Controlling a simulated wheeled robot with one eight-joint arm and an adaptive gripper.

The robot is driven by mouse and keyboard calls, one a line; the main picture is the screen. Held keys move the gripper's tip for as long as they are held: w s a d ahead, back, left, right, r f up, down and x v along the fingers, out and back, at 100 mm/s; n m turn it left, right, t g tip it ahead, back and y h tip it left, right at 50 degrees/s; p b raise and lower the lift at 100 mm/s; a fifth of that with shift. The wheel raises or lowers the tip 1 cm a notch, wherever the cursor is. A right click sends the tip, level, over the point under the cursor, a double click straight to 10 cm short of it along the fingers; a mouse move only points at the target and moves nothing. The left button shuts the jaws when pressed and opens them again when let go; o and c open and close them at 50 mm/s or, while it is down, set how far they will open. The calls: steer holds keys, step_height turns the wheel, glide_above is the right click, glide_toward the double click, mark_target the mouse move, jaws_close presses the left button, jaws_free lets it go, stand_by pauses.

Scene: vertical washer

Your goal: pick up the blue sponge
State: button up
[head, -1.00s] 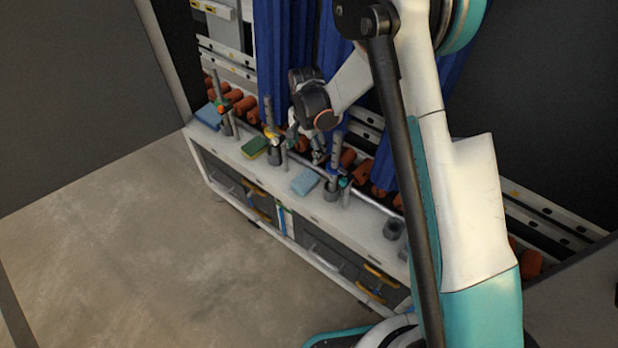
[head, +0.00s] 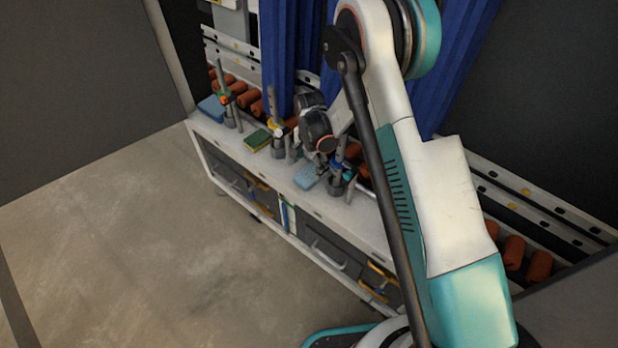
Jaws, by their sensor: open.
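A light blue sponge (head: 307,177) lies on the white counter (head: 345,213), near its middle. Another blue sponge (head: 211,108) lies at the counter's far left end. My gripper (head: 322,165) is open and points down, right by the light blue sponge at its upper right side. The fingertips are small and dark, partly lost against the grey holder behind. I cannot tell whether they touch the sponge.
A green and yellow sponge (head: 257,139) lies between the two blue ones. Grey upright tool holders (head: 277,140) stand along the counter's back, close to my gripper. Blue curtains (head: 277,55) and orange rollers (head: 512,252) are behind. The floor (head: 130,240) in front is clear.

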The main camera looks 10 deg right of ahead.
mark_target(309, 173)
step_height(309, 173, down, 5)
steer(key=shift+s+a+b, duration=0.1)
steer(key=shift+b, duration=1.15)
steer(key=shift+r, duration=0.1)
steer(key=c, duration=0.8)
steer(key=shift+c, duration=0.2)
steer(key=shift+r, duration=0.1)
step_height(309, 173, up, 20)
steer(key=p, duration=0.7)
steer(key=shift+o, duration=0.7)
steer(key=c, duration=0.4)
